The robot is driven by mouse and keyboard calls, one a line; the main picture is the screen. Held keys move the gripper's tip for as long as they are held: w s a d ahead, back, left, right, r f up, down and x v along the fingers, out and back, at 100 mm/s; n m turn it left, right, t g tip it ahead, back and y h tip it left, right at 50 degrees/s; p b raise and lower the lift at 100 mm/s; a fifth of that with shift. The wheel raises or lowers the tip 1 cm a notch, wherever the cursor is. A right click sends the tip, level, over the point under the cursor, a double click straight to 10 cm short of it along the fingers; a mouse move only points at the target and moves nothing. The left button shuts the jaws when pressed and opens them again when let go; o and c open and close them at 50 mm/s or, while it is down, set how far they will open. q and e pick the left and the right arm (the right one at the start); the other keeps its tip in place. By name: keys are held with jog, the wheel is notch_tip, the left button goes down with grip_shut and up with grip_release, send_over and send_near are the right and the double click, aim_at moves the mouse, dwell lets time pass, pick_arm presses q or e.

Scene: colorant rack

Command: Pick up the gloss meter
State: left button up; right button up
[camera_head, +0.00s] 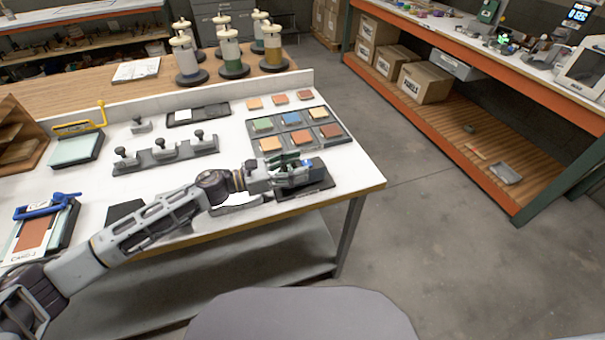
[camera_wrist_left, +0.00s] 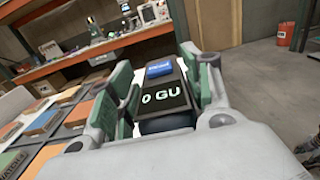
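The gloss meter (camera_wrist_left: 165,98) is a small dark device with a blue top part and a screen reading "0 GU". In the left wrist view it lies between the two green-padded fingers of my left gripper (camera_wrist_left: 160,88). The fingers flank it closely on both sides, but I cannot tell whether both press on it. In the head view my left gripper (camera_head: 292,172) is over a dark pad (camera_head: 318,188) near the front right of the white table, hiding most of the meter. I cannot tell whether the meter rests on the pad. My right gripper is not in view.
A dark tray (camera_head: 291,139) of coloured panels lies just behind my left gripper, with loose panels (camera_head: 279,100) beyond. A rail (camera_head: 163,163) with several knobbed tools stands on the table (camera_head: 225,134) to the left. Open floor lies right of the table.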

pick_arm(q)
jog(key=c, duration=0.7)
jog(key=shift+r, duration=0.2)
jog(key=shift+r, duration=4.9)
